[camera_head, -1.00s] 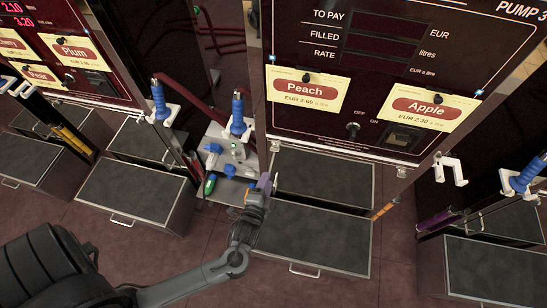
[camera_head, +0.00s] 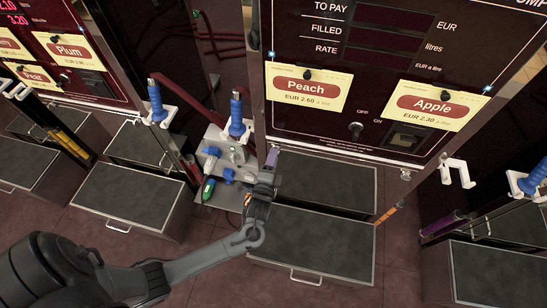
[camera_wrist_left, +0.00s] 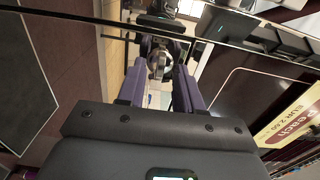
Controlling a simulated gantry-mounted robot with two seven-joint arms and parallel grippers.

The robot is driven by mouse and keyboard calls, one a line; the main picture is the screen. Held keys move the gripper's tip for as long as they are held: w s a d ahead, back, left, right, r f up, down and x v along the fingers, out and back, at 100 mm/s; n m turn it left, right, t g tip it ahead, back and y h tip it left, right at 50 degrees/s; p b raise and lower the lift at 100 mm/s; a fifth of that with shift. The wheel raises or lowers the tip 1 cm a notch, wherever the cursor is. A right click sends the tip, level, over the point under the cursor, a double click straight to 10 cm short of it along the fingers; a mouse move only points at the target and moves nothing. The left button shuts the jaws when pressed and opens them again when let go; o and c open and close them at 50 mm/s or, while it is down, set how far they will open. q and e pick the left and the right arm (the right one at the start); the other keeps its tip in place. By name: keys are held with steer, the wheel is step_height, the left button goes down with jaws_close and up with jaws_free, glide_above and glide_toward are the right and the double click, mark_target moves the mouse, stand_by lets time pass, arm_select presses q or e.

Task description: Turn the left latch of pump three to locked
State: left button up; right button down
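Pump three's dark panel (camera_head: 370,100) carries Peach and Apple cards. A small metal latch (camera_head: 405,174) shows at its lower right corner. My left gripper (camera_head: 272,157) is at the panel's lower left corner and hides that corner's latch in the head view. In the left wrist view, its two purple fingers (camera_wrist_left: 160,85) are spread apart. A small metallic part (camera_wrist_left: 157,62), probably the left latch, shows between or just beyond the fingertips. I cannot tell its turn position or whether the fingers touch it. My right gripper is not in view.
A grey box with blue-handled valves (camera_head: 225,160) stands just left of my left gripper. A blue nozzle (camera_head: 237,115) hangs above it. Grey-topped drawers (camera_head: 310,240) stick out below the panel. A white hook (camera_head: 457,172) is at the right.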

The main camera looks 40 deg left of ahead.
arm_select(q)
steer(key=shift+w+a, duration=0.3)
steer(key=shift+w, duration=0.3)
jaws_close()
steer(key=shift+n+p, duration=2.65)
steer(key=shift+n, duration=6.25)
